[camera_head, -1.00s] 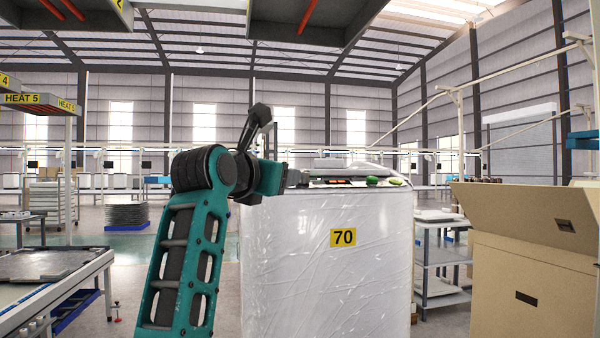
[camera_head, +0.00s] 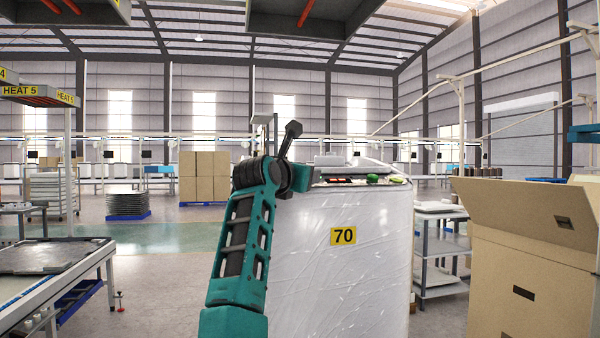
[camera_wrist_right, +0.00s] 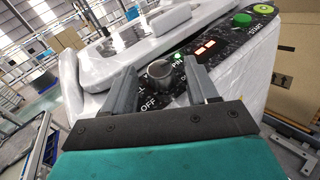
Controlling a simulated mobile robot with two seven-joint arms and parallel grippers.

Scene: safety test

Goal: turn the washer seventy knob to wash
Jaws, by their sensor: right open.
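The white, film-wrapped washer (camera_head: 335,265) bears a yellow 70 label (camera_head: 343,236) and stands in front of me. In the right wrist view its dark panel has a round grey knob (camera_wrist_right: 160,72) with the words OFF and part of RIN beside it. The WASH label and the knob's pointer cannot be made out. My right gripper (camera_wrist_right: 160,64) is open, one finger on each side of the knob; contact cannot be told. In the head view the right gripper (camera_head: 306,184) is at the panel's left end and hides the knob. My left gripper is not in view.
On the panel, right of the knob, are a lit red display (camera_wrist_right: 205,48) and a green START button (camera_wrist_right: 242,19). A large open cardboard box (camera_head: 530,270) and a grey shelf cart (camera_head: 440,250) stand right of the washer. A worktable (camera_head: 60,260) is at left.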

